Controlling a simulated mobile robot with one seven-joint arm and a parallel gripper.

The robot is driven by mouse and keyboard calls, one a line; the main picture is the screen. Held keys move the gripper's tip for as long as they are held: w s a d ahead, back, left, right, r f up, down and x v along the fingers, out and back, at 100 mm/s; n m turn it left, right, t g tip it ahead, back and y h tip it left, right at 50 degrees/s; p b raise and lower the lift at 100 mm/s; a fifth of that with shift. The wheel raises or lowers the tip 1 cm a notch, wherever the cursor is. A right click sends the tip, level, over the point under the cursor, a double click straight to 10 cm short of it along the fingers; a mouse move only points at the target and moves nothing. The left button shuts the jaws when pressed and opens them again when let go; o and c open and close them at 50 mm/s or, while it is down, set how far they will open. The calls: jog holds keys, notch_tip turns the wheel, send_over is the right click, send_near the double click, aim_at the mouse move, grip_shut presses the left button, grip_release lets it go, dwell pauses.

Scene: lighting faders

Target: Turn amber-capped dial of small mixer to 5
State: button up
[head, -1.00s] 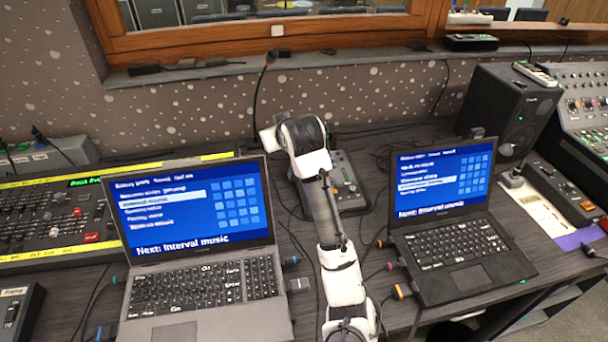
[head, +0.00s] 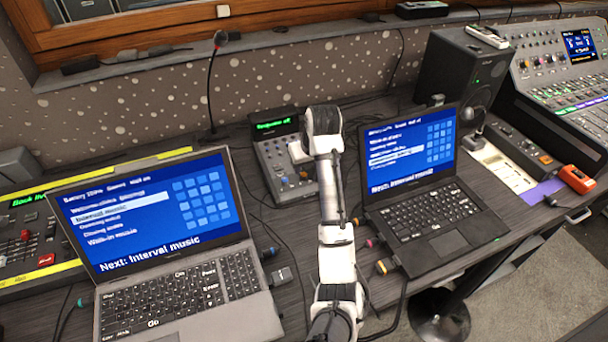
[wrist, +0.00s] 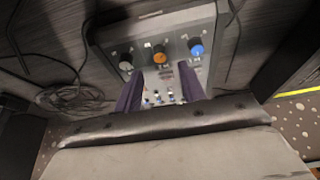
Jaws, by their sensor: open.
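The small mixer (head: 268,157) is a grey box with a green-lit display, between the two laptops in the head view. In the wrist view its near panel (wrist: 210,20) fills the middle. The amber-capped dial (wrist: 160,57) is the middle one of a row of three. A blue-capped dial (wrist: 195,47) is to its right and a dark dial with a pale cap (wrist: 125,65) to its left. My gripper (wrist: 160,69) is open, its two purple fingers apart over the panel, tips near the amber dial with nothing between them. In the head view my arm hides part of the mixer's right side.
A left laptop (head: 185,290) and a right laptop (head: 437,225) flank my arm. A black speaker (head: 455,75) and a large console (head: 570,75) stand at right. A gooseneck microphone (head: 212,85) rises behind the left laptop. Loose cables lie about the mixer.

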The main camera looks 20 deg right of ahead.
aim_at(303, 174)
jog(key=shift+p+x, duration=0.4)
jog(key=shift+x, duration=2.15)
jog(key=shift+w, duration=0.1)
grip_shut()
